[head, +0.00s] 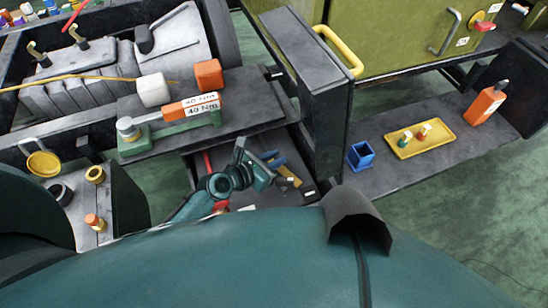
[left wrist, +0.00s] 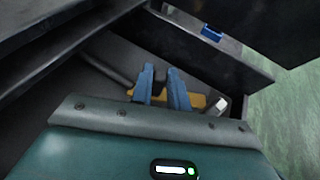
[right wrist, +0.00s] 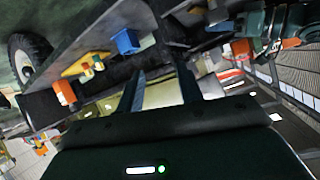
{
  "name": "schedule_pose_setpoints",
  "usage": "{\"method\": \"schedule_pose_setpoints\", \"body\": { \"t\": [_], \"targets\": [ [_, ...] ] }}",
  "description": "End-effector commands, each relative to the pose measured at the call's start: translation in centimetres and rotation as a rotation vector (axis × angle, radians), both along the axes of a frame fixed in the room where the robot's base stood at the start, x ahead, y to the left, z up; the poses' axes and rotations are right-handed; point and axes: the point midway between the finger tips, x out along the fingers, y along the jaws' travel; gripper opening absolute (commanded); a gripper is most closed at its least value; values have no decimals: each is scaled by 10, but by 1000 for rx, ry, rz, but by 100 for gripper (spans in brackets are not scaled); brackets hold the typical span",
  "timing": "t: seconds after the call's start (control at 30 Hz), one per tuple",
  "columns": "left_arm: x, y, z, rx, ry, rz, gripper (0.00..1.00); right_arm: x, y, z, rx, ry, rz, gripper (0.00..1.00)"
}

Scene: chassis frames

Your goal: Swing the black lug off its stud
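In the head view, two dark terminal blocks with upright pieces, a left one (head: 38,56) and a right one (head: 76,36), stand on the machinery at the upper left. I cannot make out which part is the black lug or its stud. My left gripper (head: 268,160) is over the open drawer (head: 310,192), far to the right of and nearer than these blocks. In the left wrist view its blue fingers (left wrist: 161,70) are apart, with a yellow tool (left wrist: 196,100) beyond them. My right gripper (right wrist: 162,75) shows only in its wrist view, fingers apart and empty.
An orange-and-green torque wrench marked 40 Nm (head: 186,107), a white block (head: 153,90) and an orange block (head: 208,75) lie on the shelf. A blue bin (head: 361,155), yellow tray (head: 428,138) and orange bottle (head: 485,104) stand right. A dark upright panel (head: 330,120) separates the sides.

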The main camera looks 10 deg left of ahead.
Motion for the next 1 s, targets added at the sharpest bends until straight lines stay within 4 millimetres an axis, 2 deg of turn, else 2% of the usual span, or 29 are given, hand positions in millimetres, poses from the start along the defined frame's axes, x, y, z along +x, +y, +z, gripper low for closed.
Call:
{"method": "schedule_pose_setpoints", "body": {
  "t": [0.03, 0.2, 0.53, 0.8, 1.0],
  "targets": [
    [0, 0, 0, 0, 0, 0, 12, 0, 0, -1, 0, 1, 0, 36],
    [0, 0, 0, 0, 0, 0, 0, -1, 0, -2, -2, 4, 0, 36],
    [0, 1, 0, 1, 1, 1, 0, -1, 0, -2, -1, 5, 0, 36],
    [2, -3, 5, -5, 1, 106, 0, -3, -2, 18, -43, 10, 7, 36],
    [2, -3, 1, 1, -2, 137, 0, -4, -2, 15, -64, 13, 15, 36]
  ]
}}
